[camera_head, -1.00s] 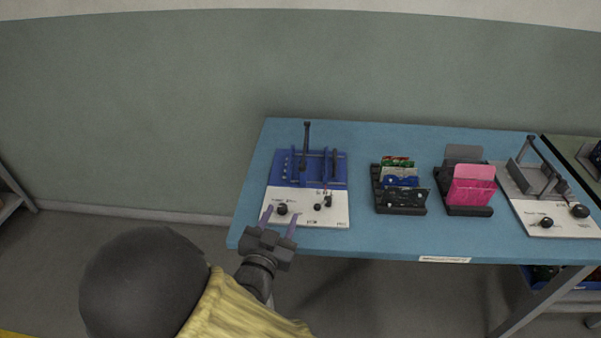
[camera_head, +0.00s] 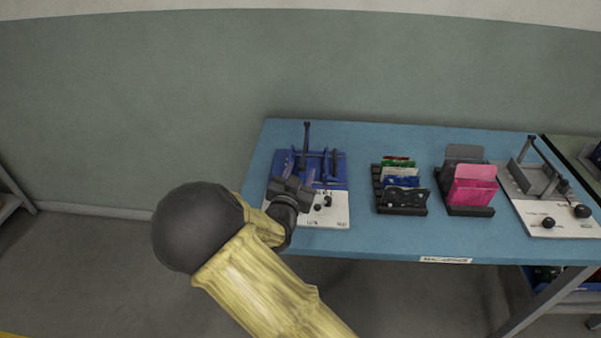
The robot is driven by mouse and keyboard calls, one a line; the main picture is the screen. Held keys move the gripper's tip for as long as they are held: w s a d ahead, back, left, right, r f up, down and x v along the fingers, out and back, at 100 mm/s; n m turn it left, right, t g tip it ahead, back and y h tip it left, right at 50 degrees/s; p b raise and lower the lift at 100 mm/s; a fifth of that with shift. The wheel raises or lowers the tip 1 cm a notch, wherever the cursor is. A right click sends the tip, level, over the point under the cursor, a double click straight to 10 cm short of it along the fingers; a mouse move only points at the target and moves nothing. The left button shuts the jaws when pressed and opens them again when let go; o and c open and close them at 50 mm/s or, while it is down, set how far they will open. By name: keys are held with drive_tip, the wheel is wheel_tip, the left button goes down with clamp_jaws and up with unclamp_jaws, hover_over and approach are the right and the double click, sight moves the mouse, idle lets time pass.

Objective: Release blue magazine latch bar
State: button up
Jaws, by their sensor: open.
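The blue magazine fixture (camera_head: 338,180) stands at the left end of the blue table. It has a blue back part with upright plates, a tall dark post (camera_head: 306,140) and a white front panel (camera_head: 334,214) with dark knobs. I cannot tell which part is the latch bar. My gripper (camera_head: 297,161) is over the left half of the blue part, its purple fingers spread and pointing to the back, with nothing visible between them. My wrist hides the panel's left side and the left knob. Whether the fingers touch the fixture is unclear.
On the blue table (camera_head: 400,240), right of the fixture, stand a dark rack of packets (camera_head: 401,198) and a dark holder with pink cards (camera_head: 473,186). A grey fixture (camera_head: 540,180) with a white panel is at the far right. Table between blue fixture and rack is clear.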

drive_tip(key=shift+w+d, duration=0.1)
drive_tip(key=shift+w, duration=0.2)
clamp_jaws()
drive_tip(key=shift+r, duration=0.15)
